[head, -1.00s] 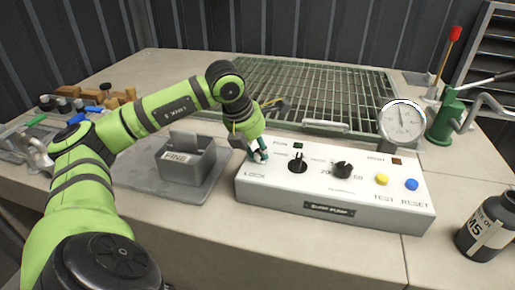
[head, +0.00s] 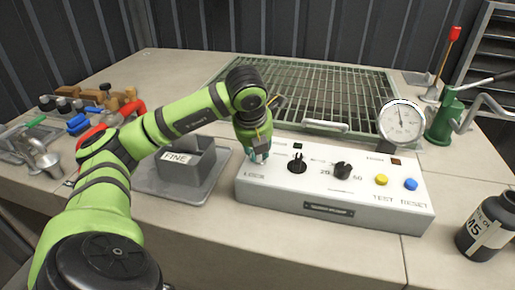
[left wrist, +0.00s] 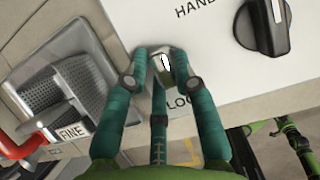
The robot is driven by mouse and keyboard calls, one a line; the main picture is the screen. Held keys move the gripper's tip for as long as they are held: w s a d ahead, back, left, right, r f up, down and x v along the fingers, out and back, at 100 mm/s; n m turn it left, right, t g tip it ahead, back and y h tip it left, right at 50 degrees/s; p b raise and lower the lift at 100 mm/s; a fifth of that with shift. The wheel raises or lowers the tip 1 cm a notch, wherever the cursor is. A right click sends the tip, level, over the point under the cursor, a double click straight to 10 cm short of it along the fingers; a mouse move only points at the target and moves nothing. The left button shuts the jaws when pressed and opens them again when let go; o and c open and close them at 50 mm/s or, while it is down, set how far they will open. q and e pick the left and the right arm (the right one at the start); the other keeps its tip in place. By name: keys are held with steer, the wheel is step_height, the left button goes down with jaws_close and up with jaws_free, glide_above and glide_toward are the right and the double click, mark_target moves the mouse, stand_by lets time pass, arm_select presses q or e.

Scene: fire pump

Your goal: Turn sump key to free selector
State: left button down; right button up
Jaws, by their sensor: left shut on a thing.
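The white sump pump control box (head: 335,193) stands on the bench, with a black selector knob (head: 297,163) near its left end. My left gripper (head: 258,157) points down at the box's left end, by the LOCK label. In the left wrist view my left gripper (left wrist: 165,75) has its fingers closed around the small metallic sump key (left wrist: 164,60) at the lock. The fingers hide part of the key and lock. The selector knob also shows in the left wrist view (left wrist: 262,27), beside the HAND label. My right gripper is not in view.
A grey bin (head: 185,165) labelled FINE stands left of the box. A second knob (head: 342,170), a yellow button (head: 381,180) and a blue button (head: 411,184) sit on the panel. A gauge (head: 402,122) stands behind it, and a dark bottle (head: 488,226) at right.

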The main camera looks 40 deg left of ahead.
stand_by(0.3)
arm_select(q)
steer(key=c, duration=1)
jaws_free()
steer(key=v, duration=1.2)
